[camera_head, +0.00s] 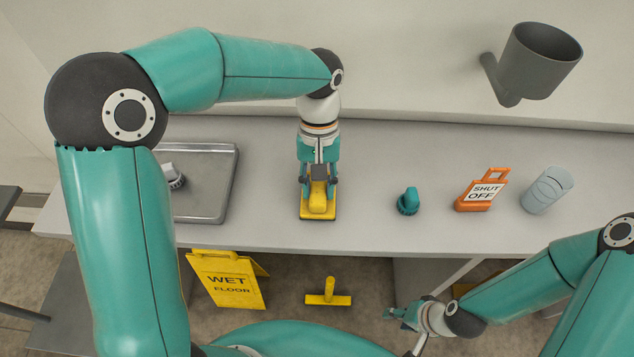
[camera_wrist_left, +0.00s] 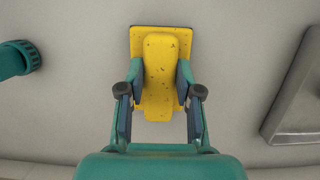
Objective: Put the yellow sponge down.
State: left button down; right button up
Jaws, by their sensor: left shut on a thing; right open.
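The yellow sponge (camera_head: 318,207) is a flat block with a raised grip on top, at the middle of the grey counter near its front edge. In the left wrist view the sponge (camera_wrist_left: 160,75) shows dark specks and lies flat against the counter, or just above it; I cannot tell whether it touches. My left gripper (camera_head: 319,184) comes down from above and is shut on the raised grip. Its fingers (camera_wrist_left: 160,88) press the grip from both sides. My right gripper (camera_head: 396,314) is open and empty, low in front of the counter, away from the sponge.
A metal tray (camera_head: 232,187) holding a grey-white knobbed item (camera_head: 173,177) is left of the sponge. A wet-floor sign (camera_head: 228,280) is below. Counter beside the sponge is clear.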

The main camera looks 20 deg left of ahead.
pick_arm(q)
jog(key=shift+f, duration=0.2)
jog(key=c, duration=0.8)
grip_release()
jog(key=shift+r, duration=0.1)
jog(key=v, duration=1.2)
jog(key=shift+r+p, duration=0.1)
jog(key=shift+p, duration=0.2)
